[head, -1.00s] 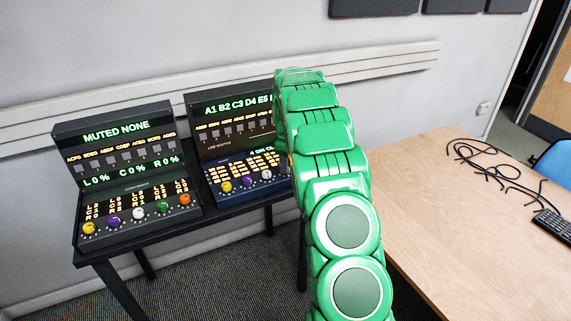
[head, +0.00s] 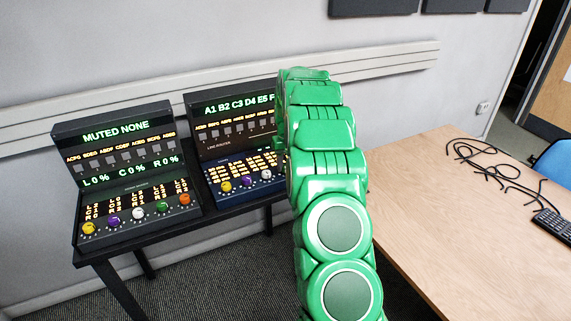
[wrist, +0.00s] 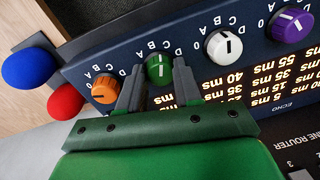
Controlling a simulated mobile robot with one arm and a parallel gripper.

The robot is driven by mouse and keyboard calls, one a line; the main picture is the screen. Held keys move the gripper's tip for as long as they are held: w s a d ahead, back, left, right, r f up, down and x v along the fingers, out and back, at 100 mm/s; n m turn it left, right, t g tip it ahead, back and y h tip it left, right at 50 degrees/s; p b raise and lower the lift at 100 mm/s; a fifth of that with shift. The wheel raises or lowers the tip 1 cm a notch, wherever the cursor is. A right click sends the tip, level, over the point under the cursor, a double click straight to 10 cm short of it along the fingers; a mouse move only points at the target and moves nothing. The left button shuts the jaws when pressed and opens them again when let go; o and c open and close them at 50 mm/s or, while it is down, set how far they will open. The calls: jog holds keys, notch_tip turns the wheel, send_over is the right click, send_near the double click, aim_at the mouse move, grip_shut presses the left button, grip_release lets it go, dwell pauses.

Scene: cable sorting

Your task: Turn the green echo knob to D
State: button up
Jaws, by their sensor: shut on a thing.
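The green echo knob (wrist: 158,68) is in the wrist view, on the dark blue sloped panel of the line router (wrist: 215,75). Letters A to D are printed around it, and a white pointer line marks its face. My gripper (wrist: 157,72) has one finger on each side of the knob and is shut on it. I cannot tell surely which letter the pointer faces. In the head view the router box (head: 228,105) stands on the black table, and my arm hides its right part with the green knob and my gripper.
Orange (wrist: 104,90), white (wrist: 224,46) and purple (wrist: 291,24) knobs flank the green one. Rounded blue (wrist: 28,68) and red (wrist: 65,102) pieces lie beyond the orange knob. A second knob box (head: 112,125) stands left. A wooden table (head: 450,215) with black cables is right.

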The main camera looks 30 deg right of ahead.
aim_at(286, 167)
jog(key=m, duration=0.5)
jog(key=shift+m, duration=0.3)
jog(key=shift+m+t, duration=0.3)
jog(key=shift+m, duration=1.9)
jog(key=o, duration=1)
jog(key=shift+o, duration=0.2)
jog(key=shift+r, duration=0.1)
jog(key=r, duration=0.7)
jog(key=shift+s+r, duration=0.2)
jog(key=shift+r, duration=0.15)
